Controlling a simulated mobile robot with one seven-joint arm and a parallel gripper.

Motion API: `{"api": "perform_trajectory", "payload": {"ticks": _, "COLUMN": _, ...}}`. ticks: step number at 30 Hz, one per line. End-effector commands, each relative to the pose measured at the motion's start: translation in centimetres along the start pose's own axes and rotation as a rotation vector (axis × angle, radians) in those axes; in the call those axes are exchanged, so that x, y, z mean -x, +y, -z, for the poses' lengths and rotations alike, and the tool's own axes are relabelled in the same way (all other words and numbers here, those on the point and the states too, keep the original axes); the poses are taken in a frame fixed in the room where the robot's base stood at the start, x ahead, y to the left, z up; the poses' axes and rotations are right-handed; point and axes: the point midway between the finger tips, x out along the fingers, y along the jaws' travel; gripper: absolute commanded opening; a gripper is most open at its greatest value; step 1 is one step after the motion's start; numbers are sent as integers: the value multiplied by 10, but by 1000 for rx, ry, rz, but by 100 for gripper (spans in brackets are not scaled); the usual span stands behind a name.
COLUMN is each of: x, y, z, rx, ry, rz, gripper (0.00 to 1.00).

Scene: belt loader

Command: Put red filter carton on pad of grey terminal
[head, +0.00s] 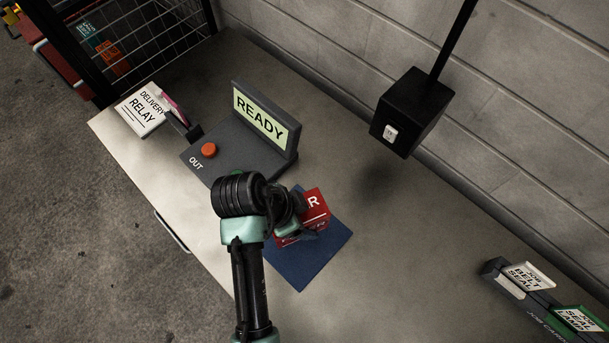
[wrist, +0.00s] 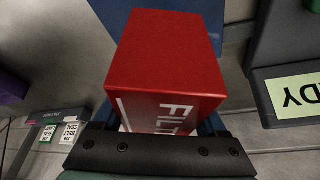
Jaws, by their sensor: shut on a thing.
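The red filter carton (head: 316,205) has white lettering and is partly covered by my gripper (head: 291,225) in the head view. My gripper is shut on it. In the wrist view the carton (wrist: 165,65) fills the middle, with part of its white lettering showing. The grey terminal (head: 232,158) has a lit READY screen (head: 261,116), an orange button (head: 209,150) and the word OUT. A dark blue square pad (head: 318,258) lies beside the terminal, under or just below the carton. I cannot tell whether the carton touches it. My arm hides the terminal's near corner.
A black box (head: 410,110) on a pole is at the back. Small labelled packs (head: 530,277) sit in a rack at the lower right. The bench between is clear.

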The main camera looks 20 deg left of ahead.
Motion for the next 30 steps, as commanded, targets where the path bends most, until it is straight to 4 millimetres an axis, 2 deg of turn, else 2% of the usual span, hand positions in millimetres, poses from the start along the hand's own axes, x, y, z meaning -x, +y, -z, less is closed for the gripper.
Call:
{"api": "perform_trajectory", "payload": {"ticks": 3, "x": -17, "y": 0, "z": -7, "rx": 1, "ry": 1, "rz": 0, "gripper": 0}}
{"api": "perform_trajectory", "payload": {"ticks": 8, "x": -31, "y": 0, "z": -12, "rx": 0, "ry": 1, "rz": 0, "gripper": 0}}
{"api": "perform_trajectory", "payload": {"ticks": 15, "x": -61, "y": 0, "z": -25, "rx": -1, "ry": 1, "rz": 1, "gripper": 0}}
{"api": "perform_trajectory", "payload": {"ticks": 27, "x": -67, "y": -1, "z": -27, "rx": -2, "ry": 1, "rz": 3, "gripper": 0}}
{"api": "perform_trajectory", "payload": {"ticks": 28, "x": -67, "y": -1, "z": -28, "rx": -1, "ry": 0, "rz": 2, "gripper": 78}}
{"api": "perform_trajectory", "payload": {"ticks": 30, "x": -67, "y": -1, "z": -27, "rx": -1, "ry": 0, "rz": 2, "gripper": 91}}
